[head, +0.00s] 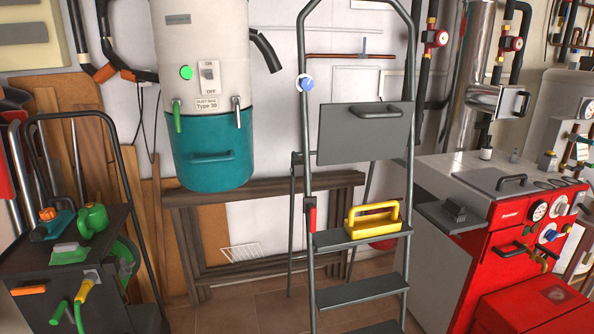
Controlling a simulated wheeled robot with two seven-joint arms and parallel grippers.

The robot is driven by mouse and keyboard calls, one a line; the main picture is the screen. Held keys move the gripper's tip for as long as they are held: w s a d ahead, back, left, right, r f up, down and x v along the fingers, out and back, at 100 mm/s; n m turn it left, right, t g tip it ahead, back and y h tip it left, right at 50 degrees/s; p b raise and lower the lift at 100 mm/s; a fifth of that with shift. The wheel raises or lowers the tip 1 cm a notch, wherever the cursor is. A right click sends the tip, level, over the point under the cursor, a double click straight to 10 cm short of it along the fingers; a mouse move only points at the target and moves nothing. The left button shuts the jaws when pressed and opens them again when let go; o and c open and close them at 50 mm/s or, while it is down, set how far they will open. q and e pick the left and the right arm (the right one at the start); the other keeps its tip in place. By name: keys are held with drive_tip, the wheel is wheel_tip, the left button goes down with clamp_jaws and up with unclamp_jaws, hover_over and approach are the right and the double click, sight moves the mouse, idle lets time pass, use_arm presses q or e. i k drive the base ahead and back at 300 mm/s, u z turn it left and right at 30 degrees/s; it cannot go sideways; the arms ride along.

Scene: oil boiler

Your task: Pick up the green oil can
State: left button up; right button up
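The green oil can (92,220) is a small rounded can with a spout. It stands on top of a dark grey tool cart (28,262) at the left of the head view. Nothing is seen holding it. Neither of my grippers shows in the head view, so I cannot see where they are relative to the can.
A teal tool with an orange knob (52,224) and a green-handled item (69,253) lie beside the can. The cart's tall tube handle (128,200) rises behind it. A stepladder (312,180) with a yellow toolbox (372,221) stands centre; a red boiler (510,235) stands right.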

sight(92, 218)
drive_tip(key=u, duration=1.25)
drive_tip(key=i, duration=1.05)
drive_tip(key=u, duration=0.05)
